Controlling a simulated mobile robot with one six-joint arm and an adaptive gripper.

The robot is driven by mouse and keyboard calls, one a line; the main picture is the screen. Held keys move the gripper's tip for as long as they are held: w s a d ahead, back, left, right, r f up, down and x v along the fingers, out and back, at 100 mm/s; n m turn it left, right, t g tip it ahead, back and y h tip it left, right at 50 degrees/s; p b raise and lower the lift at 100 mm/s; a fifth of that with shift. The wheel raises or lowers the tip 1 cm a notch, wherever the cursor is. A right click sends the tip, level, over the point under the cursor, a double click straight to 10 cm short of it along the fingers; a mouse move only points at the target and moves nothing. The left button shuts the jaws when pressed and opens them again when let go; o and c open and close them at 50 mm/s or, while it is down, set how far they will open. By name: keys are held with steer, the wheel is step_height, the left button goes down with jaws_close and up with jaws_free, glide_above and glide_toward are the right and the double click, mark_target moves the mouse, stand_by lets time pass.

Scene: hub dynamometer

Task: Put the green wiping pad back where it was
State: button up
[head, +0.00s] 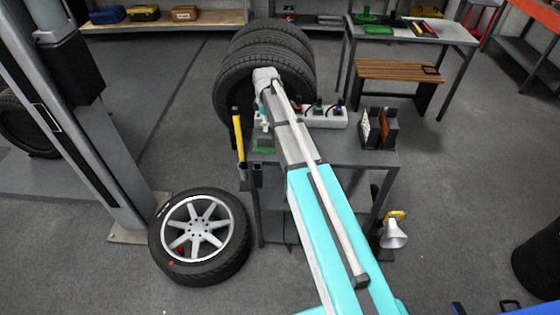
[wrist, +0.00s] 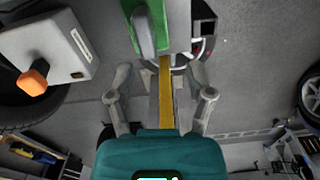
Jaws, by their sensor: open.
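In the head view this green item (head: 264,144) shows just below my gripper (head: 264,122). In the wrist view the green item (wrist: 148,28) is at the top, cut by the frame edge, beyond the fingertips. My gripper (wrist: 160,76) is open, with nothing held between its fingers. The gap to the green item is hard to judge.
A yellow-handled tool (head: 239,135) stands at the table's left edge. A white power strip (head: 326,117) and dark upright blocks (head: 379,128) are on the table. Tyres (head: 240,75) stand behind; a wheel (head: 199,237) lies at front left. A bench (head: 420,30) at back right holds other green items.

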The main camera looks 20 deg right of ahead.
steer(key=s+m, duration=1.3)
steer(key=s, duration=1.3)
steer(key=shift+s+a, duration=0.3)
